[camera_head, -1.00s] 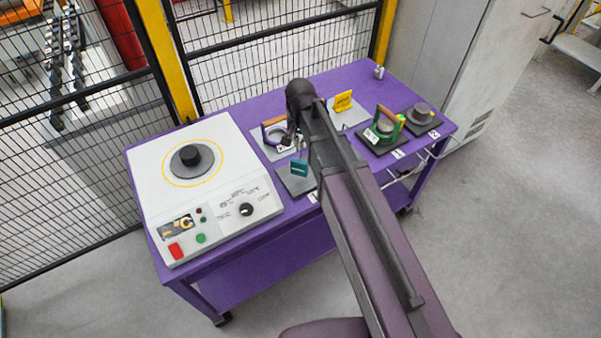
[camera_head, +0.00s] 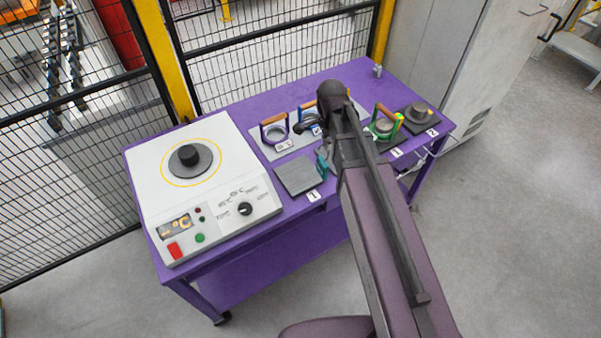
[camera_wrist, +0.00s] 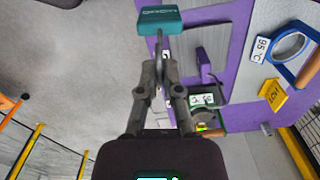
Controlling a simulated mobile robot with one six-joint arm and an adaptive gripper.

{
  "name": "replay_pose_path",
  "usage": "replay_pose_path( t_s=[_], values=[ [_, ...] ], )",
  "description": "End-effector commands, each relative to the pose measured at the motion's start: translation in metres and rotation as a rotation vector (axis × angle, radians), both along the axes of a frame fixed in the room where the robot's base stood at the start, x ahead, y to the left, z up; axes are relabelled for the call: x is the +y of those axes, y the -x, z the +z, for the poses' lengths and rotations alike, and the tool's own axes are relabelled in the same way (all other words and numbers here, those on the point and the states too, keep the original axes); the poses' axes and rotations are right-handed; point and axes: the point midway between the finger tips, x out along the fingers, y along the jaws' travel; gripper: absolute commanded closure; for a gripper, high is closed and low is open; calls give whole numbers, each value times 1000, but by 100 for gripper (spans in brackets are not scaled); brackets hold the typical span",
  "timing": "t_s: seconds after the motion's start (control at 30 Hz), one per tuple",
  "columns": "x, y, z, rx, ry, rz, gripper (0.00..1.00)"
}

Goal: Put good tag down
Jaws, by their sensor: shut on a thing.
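The good tag (camera_wrist: 160,20) is a teal block with lettering on a thin grey stem. My gripper (camera_wrist: 162,68) is shut on it in the wrist view, with the block beyond the fingertips. In the head view the teal tag (camera_head: 322,164) shows partly beside my arm, just right of a bare grey square plate (camera_head: 296,175) at the table's front edge. My arm hides the fingers there. I cannot tell how high the tag is above the table.
The purple table (camera_head: 275,102) carries a white control box (camera_head: 212,180) at left. Ring-shaped pieces with handles (camera_head: 274,134) stand behind the plate. A green-framed piece (camera_head: 385,124) and a grey round weight (camera_head: 420,112) stand at right. A yellow tag (camera_wrist: 268,96) shows in the wrist view.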

Motion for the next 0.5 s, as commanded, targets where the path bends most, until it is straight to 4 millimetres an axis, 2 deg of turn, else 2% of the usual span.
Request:
replay_pose_path(
  t_s=[0.2, 0.5],
  values=[
    [-36, 7, 1, 0, 0, -338, 100],
    [-70, 15, 1, 0, 0, -692, 100]
  ],
)
